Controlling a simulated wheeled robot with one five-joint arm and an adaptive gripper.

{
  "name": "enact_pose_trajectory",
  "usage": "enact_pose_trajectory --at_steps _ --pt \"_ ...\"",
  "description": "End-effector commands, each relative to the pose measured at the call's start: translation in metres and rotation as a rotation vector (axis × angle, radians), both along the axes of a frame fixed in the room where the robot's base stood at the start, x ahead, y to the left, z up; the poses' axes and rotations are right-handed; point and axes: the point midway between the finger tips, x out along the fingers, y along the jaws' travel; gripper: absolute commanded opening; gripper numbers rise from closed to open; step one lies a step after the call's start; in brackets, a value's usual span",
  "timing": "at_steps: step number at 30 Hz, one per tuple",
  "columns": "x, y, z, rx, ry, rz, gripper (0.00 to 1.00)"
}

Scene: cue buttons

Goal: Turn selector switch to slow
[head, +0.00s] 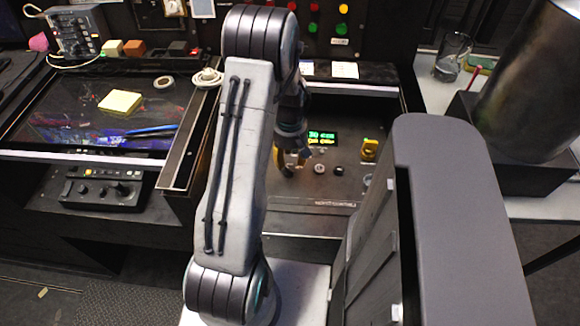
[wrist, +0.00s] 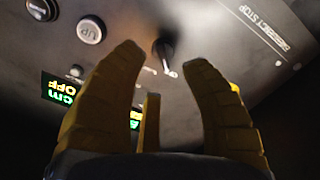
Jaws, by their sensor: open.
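The selector switch (wrist: 164,50) is a dark knob on the grey panel in the wrist view, with pale marks beside it. It appears between and just beyond the tips of my gripper (wrist: 161,60). My gripper's yellow fingers are spread open with nothing between them. I cannot tell whether they touch the knob, nor read which position it points to. In the head view my gripper (head: 292,164) hangs over the left part of the control panel (head: 310,192). The switch cannot be made out there.
A lit green and yellow display (head: 322,138) sits right of my gripper. The wrist view shows a pale button (wrist: 90,31), a dark one (wrist: 41,9) and "STOP" lettering (wrist: 277,41).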

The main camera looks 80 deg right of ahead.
Motion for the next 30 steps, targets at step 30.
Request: enact_pose_trajectory --at_steps 30 --pt "0.000 0.000 -0.045 0.000 0.000 -0.002 0.27"
